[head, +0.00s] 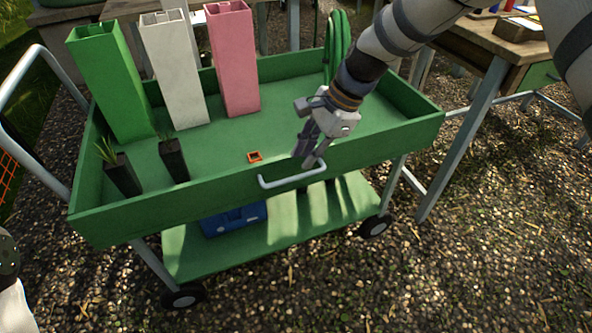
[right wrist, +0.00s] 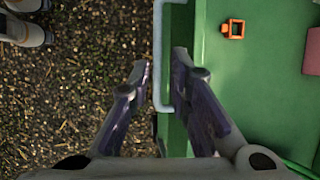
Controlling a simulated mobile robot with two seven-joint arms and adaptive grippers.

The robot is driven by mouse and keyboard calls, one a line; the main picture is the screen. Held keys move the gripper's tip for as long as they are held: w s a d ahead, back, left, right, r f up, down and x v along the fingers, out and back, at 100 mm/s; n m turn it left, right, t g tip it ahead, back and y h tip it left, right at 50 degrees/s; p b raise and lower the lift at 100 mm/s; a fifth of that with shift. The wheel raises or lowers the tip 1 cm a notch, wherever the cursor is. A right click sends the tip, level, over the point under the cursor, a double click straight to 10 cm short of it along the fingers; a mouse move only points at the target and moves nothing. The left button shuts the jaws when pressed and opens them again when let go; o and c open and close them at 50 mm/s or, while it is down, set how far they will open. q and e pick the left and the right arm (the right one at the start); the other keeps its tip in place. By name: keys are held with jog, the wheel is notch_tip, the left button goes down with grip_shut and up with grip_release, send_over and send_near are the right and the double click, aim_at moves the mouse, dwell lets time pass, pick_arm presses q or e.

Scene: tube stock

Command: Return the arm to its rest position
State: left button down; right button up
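My right gripper (head: 311,158) hangs at the front edge of the green cart (head: 225,178), near its pale handle (head: 292,177). One finger shows over the gravel and the other over the cart's edge. My right arm reaches in from the upper right. Only a piece of my left arm shows at the lower left corner; its gripper is out of view.
Green (head: 112,80), white (head: 174,70) and pink (head: 233,60) square tubes stand upright in the cart. Two black pots (head: 122,175) (head: 173,160) stand front left. A small orange square ring (head: 249,157) lies left of my gripper. A wooden table (head: 480,45) stands right; gravel is free in front.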

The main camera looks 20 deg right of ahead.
jog(key=v, duration=0.3)
jog(key=shift+d+r, duration=0.1)
jog(key=shift+r, duration=0.1)
